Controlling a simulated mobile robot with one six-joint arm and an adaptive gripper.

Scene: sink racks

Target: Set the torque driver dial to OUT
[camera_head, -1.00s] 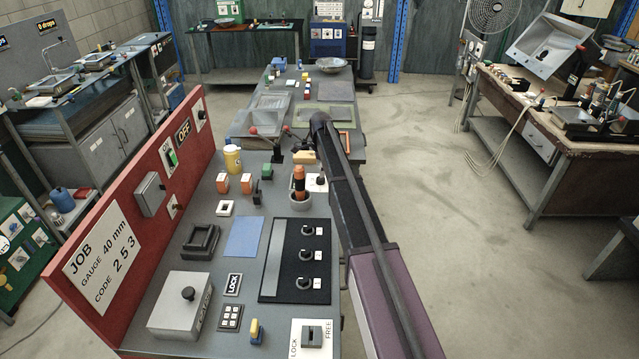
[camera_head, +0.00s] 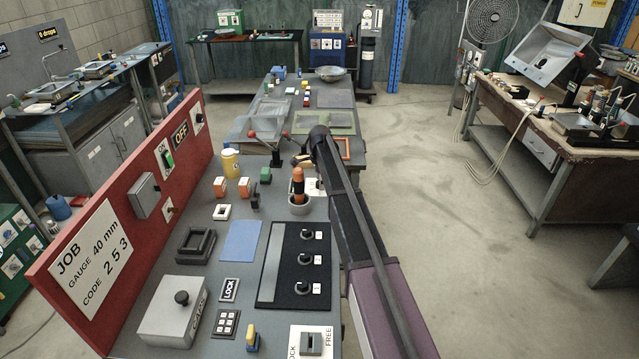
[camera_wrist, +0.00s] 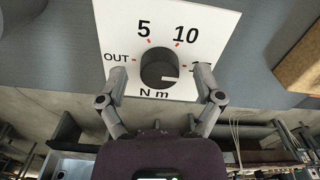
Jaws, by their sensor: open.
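The torque driver dial (camera_wrist: 158,66) is a dark round knob on a white plate (camera_wrist: 212,22) marked OUT, 5, 10 and N m. A further mark at the right is partly covered by a finger. A pale line on the knob points right, toward that covered mark, away from OUT at the left. My gripper (camera_wrist: 160,84) is open and empty, with one finger on each side of the knob's near side. I cannot tell whether either finger touches the plate. In the head view my arm hides the gripper; a white plate (camera_head: 313,187) shows partly beside the arm.
An orange-handled tool (camera_head: 298,183) stands in a grey cup close left of my arm. A black panel with several knobs (camera_head: 274,290) lies nearer. A brown block (camera_wrist: 301,58) sits right of the plate in the wrist view.

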